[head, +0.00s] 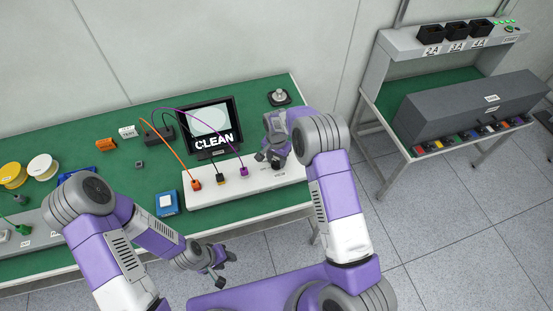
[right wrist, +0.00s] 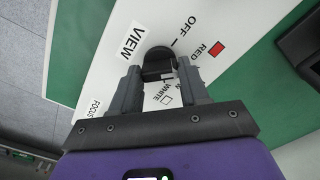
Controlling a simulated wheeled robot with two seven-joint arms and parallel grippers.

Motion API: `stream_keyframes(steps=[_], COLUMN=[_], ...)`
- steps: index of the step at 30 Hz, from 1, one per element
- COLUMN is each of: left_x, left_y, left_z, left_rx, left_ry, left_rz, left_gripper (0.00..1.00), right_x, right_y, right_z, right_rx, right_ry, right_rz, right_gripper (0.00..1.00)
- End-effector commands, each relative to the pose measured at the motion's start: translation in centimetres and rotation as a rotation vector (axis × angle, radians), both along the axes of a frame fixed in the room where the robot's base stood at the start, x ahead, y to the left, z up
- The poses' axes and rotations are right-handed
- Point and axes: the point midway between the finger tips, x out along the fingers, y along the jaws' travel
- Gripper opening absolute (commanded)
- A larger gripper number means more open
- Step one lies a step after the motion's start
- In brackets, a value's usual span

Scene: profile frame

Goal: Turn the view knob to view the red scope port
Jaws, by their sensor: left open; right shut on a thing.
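The black view knob (right wrist: 157,58) sits on the white panel beside the printed word VIEW. OFF, RED with a red square, and WHITE with a white square are printed around it. I cannot tell for sure which label the knob points at. My right gripper (right wrist: 158,76) is shut on the knob, one finger on each side. In the head view the right gripper (head: 269,158) is over the right part of the white box (head: 215,195) and hides the knob. The screen (head: 208,122) shows a pale disc and the word CLEAN. My left gripper (head: 222,266) is open and empty, in front of the bench.
Orange, black and purple plugs (head: 244,171) stand in the white box, with cables running back. A blue box (head: 167,203), spools (head: 43,167) and small blocks lie on the green bench (head: 130,188). A second bench (head: 390,95) stands at the right.

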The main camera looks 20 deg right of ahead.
Motion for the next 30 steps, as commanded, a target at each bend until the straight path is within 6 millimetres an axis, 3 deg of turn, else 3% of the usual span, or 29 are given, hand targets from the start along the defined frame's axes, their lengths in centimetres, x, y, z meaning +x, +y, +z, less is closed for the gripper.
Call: stream_keyframes(steps=[4, 5, 9, 19, 30], left_x=[0.0, 0.0, 0.0, 0.0, 0.0], left_y=[0.0, 0.0, 0.0, 0.0, 0.0], left_z=[0.0, 0.0, 0.0, 0.0, 0.0], left_rx=[0.000, 0.000, 0.000, 0.000, 0.000], left_ry=[0.000, 0.000, 0.000, 0.000, 0.000], left_rz=[0.000, 0.000, 0.000, 0.000, 0.000], left_gripper=[0.43, 0.43, 0.43, 0.43, 0.43], right_x=[0.1, 0.1, 0.1, 0.1, 0.1], right_y=[-0.1, -0.1, 0.0, 0.0, -0.1], right_z=[0.1, 0.1, 0.1, 0.4, 6.1], right_rx=[-0.001, -0.001, -0.001, -0.001, 0.000], right_ry=[-0.004, -0.004, -0.002, -0.002, -0.004], right_rz=[0.001, 0.001, 0.001, 0.001, 0.000], right_gripper=[0.14, 0.49, 0.70, 0.70, 0.70])
